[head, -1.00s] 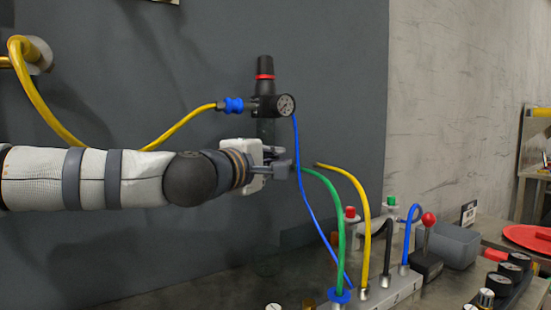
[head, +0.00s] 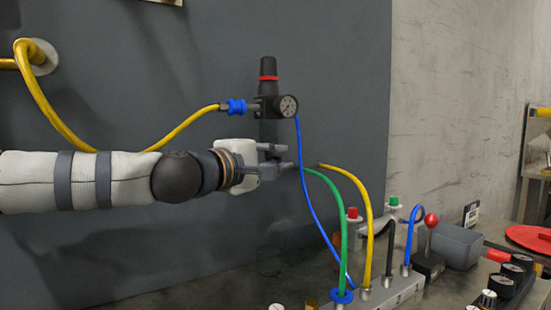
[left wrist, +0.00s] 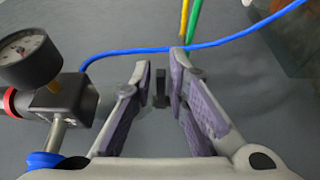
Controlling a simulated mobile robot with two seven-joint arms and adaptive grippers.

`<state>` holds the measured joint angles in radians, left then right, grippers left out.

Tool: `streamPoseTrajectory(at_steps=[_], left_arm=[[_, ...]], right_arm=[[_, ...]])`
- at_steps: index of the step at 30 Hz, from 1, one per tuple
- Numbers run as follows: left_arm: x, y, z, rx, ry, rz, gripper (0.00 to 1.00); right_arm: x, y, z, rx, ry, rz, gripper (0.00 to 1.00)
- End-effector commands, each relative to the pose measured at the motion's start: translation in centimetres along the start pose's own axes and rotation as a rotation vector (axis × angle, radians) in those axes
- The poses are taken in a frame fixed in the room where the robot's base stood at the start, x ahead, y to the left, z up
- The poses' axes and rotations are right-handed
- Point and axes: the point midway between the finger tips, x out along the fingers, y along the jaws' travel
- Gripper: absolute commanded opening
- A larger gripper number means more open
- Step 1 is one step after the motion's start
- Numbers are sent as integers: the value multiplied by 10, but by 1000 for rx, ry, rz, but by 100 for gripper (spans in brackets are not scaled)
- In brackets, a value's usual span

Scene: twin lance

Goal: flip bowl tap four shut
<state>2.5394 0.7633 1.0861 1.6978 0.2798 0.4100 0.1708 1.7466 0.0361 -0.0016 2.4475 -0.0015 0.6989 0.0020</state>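A black regulator with a red ring (head: 268,90) and a round dial gauge (head: 288,106) is on the dark wall panel; its gauge also shows at the left of the left wrist view (left wrist: 28,58). A dim, smoky bowl hangs below it, partly behind my gripper. My left gripper (head: 284,157) is just under the regulator, its fingers apart and pointing right. In the left wrist view it is open (left wrist: 161,68), and a small dark piece (left wrist: 160,88), perhaps the tap, shows between the fingers. I cannot tell whether they touch it. My right gripper is out of view.
A blue hose (head: 313,200) runs down from the regulator, close to my left fingertips. Green (head: 340,210) and yellow (head: 366,215) hoses arch to a grey block (head: 408,288). A yellow supply hose (head: 185,127) passes above my arm. A red-knobbed lever (head: 431,221) stands right.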

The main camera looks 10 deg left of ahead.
Motion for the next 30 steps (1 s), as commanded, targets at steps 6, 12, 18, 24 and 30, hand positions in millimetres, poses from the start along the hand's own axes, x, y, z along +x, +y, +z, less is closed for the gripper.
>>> streamPoseTrajectory(at_steps=[6, 12, 18, 24, 30], left_arm=[[-34, 1, -1, -1, 0, 3, 15], [-88, 2, 0, -1, 1, 5, 15], [-117, 1, 0, 0, 0, 2, 15], [-121, 0, 0, 0, 0, 0, 15], [-120, 0, 0, 0, 0, 0, 15]], right_arm=[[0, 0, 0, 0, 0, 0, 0], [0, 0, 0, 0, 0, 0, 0], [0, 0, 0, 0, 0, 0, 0], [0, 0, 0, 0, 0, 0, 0], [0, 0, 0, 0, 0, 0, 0]])
